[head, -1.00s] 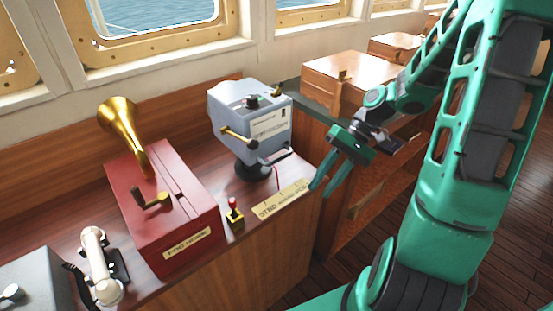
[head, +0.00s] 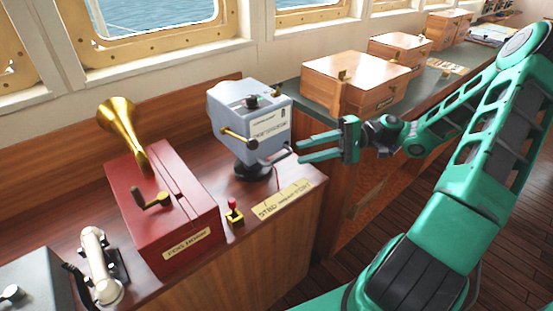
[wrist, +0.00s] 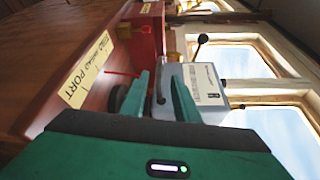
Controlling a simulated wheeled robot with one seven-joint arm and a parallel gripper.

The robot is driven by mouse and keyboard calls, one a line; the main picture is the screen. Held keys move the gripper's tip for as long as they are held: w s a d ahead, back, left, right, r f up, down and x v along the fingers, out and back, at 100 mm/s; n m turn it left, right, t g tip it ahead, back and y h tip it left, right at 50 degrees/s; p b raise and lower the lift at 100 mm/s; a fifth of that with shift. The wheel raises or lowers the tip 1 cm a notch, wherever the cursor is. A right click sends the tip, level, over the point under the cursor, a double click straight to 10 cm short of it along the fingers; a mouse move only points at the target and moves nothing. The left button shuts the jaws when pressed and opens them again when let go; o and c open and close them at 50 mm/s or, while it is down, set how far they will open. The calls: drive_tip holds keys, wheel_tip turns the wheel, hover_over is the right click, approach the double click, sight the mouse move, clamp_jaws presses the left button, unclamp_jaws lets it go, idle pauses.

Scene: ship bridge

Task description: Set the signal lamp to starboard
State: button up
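The signal lamp (head: 250,122) is a grey box on a round black base (head: 252,171), standing on the wooden console. A dark handle (head: 281,156) sticks out low on its right side. A brass plate (head: 283,200) lettered STBD and PORT lies in front; it also shows in the wrist view (wrist: 86,70). A red pointer (wrist: 120,72) reaches from the base towards the plate. My gripper (head: 300,149) is open, just right of the lamp. In the wrist view its fingers (wrist: 160,82) stand apart with the dark handle (wrist: 160,92) seemingly between them; contact cannot be told.
A red fog horn box (head: 165,210) with brass horn stands left of the lamp. A small red-knobbed switch (head: 233,212) sits between them. A white telephone handset (head: 100,265) is at lower left. Wooden boxes (head: 355,80) stand behind my gripper, under the windows.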

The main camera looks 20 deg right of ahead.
sight(279, 159)
drive_tip(key=a, duration=0.8)
drive_tip(key=shift+w+a+f, duration=0.3)
drive_tip(key=shift+f, duration=0.1)
clamp_jaws()
